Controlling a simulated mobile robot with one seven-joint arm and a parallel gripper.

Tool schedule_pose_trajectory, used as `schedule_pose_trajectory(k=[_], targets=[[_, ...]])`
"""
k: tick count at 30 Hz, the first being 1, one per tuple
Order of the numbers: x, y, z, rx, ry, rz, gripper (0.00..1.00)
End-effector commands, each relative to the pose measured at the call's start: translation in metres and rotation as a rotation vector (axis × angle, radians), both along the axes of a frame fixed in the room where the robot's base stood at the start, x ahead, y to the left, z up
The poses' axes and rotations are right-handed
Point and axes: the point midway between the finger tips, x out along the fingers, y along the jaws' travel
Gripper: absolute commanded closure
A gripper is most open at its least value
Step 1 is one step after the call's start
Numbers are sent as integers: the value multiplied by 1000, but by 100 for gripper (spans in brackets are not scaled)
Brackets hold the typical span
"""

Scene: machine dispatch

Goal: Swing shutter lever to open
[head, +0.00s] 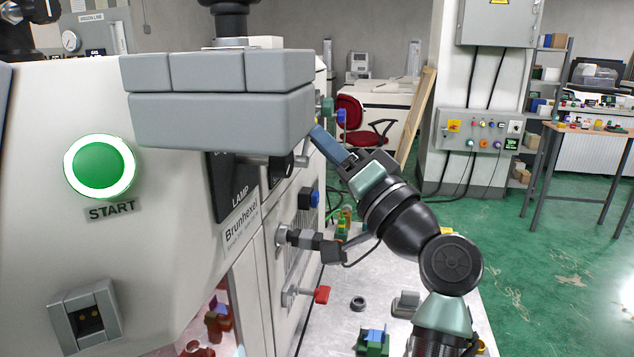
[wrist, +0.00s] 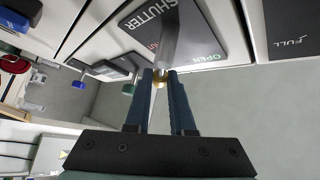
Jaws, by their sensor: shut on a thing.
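The shutter lever (wrist: 171,32) is a grey bar over a dark plate (wrist: 203,38) marked SHUTTER and OPEN, with a partly hidden red word on the plate's other side. In the wrist view my gripper (wrist: 160,76) has its blue fingers closed on the lever's end, where a brass-coloured bit shows between the tips. In the head view my gripper (head: 318,134) reaches up to the machine's side, just under the grey overhanging block (head: 222,120). That block hides the lever and plate there.
The machine front has a lit green START button (head: 100,166). Below my gripper, a red-handled valve (head: 322,294) and a blue knob (head: 315,196) stick out from the side. A dark plate marked FULL (wrist: 292,28) is beside the shutter plate. Open green floor (head: 540,250) lies right.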

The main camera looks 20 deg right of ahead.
Motion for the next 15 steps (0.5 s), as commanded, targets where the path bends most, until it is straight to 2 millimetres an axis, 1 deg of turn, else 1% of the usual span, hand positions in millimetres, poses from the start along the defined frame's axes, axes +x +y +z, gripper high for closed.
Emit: schedule_pose_trajectory(k=[1, 15], targets=[[-1, 0, -10, -18, -30, -1, 100], [-9, 6, -2, -183, -277, 2, 100]])
